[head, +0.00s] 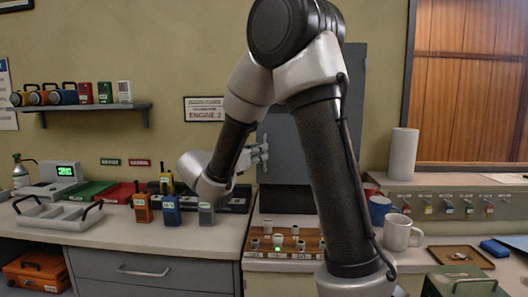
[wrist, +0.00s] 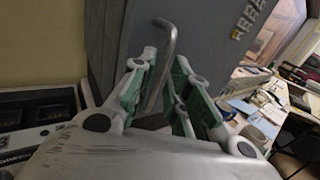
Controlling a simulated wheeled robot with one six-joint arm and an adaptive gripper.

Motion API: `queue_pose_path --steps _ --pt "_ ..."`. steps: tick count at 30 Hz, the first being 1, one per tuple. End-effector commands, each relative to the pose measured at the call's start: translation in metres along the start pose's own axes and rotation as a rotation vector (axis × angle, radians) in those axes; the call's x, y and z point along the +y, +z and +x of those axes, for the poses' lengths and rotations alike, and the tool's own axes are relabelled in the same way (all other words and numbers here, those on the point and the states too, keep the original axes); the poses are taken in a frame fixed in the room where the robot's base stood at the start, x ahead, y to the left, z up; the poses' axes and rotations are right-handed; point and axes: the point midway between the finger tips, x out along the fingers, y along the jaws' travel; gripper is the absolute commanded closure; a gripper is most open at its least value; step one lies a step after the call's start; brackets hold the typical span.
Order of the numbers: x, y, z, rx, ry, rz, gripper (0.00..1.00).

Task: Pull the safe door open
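The grey safe (head: 282,150) stands at the back of the counter, partly hidden behind my arm in the head view. Its grey door face (wrist: 215,50) fills the upper middle of the wrist view, with a bent metal handle (wrist: 168,48) sticking out. My gripper (head: 261,154) is at the safe's left front. In the wrist view my gripper (wrist: 164,72) has its green-padded fingers apart, one on each side of the handle's lower part. I cannot tell whether either pad touches the handle. The door looks closed, though my arm hides much of it.
Radios (head: 171,211) stand on the counter left of my gripper, by a dark charger rack (head: 236,200). A white mug (head: 398,232), a blue cup (head: 379,209) and a paper roll (head: 403,153) stand to the right.

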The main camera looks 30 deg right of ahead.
Motion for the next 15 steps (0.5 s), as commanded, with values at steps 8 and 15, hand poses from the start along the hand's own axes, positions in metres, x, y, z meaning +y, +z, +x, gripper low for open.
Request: queue_pose_path --steps 8,15 --pt "-0.001 0.0 0.032 0.001 -0.002 0.001 0.82" --pt "0.0 0.0 0.033 0.002 0.0 0.002 0.82"
